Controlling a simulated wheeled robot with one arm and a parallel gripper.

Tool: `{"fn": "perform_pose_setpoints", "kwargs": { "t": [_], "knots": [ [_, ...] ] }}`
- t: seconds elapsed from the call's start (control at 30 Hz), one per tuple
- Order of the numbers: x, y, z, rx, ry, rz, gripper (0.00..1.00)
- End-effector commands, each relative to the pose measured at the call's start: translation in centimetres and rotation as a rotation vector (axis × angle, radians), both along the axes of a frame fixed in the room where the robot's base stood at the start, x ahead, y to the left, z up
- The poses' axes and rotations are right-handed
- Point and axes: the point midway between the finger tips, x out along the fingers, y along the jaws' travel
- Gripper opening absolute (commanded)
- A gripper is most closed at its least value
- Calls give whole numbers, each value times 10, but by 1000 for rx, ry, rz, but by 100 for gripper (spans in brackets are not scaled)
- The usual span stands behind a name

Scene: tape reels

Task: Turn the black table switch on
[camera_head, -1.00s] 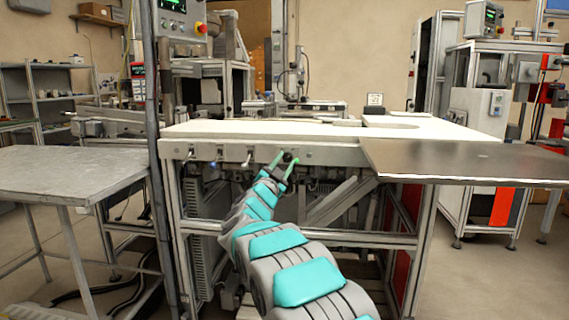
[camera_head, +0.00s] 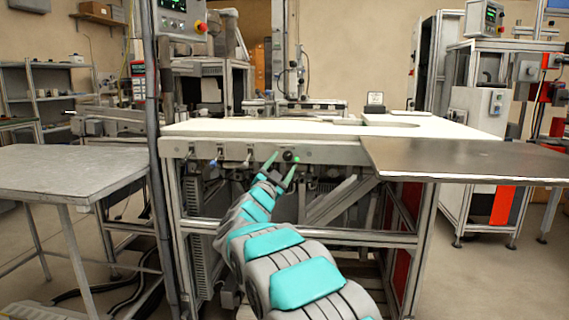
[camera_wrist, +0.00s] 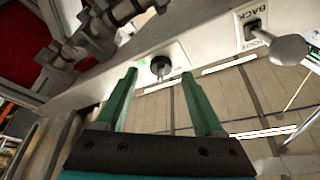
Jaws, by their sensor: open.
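The black switch (camera_head: 288,156) is a small round dark knob on the pale front rail of the white table. It also shows in the wrist view (camera_wrist: 161,66), beyond the fingertips and roughly between them. My gripper (camera_head: 284,158) has green fingers spread open at the rail, one tip on either side of the knob in the head view. In the wrist view the open fingers (camera_wrist: 158,75) hold nothing. I cannot tell whether a fingertip touches the switch. A small green patch (camera_wrist: 143,62) shows beside the switch. The switch's setting is not clear.
A toggle lever (camera_head: 248,158) and other small controls sit on the rail left of the switch. A silver ball-ended lever (camera_wrist: 288,50) lies close at the right in the wrist view, by a "BACK" label. A dark metal plate (camera_head: 470,160) juts out at the right.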

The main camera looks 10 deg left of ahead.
Motion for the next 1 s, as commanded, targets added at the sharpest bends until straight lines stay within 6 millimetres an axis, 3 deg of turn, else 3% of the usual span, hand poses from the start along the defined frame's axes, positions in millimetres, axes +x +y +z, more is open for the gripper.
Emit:
{"fn": "perform_pose_setpoints", "kwargs": {
  "t": [0.2,0.4,1.0],
  "knots": [
    [-31,9,-9,0,-3,1,69],
    [-50,15,-16,0,-2,3,69],
    [-51,10,-13,-21,46,60,69]
  ]
}}
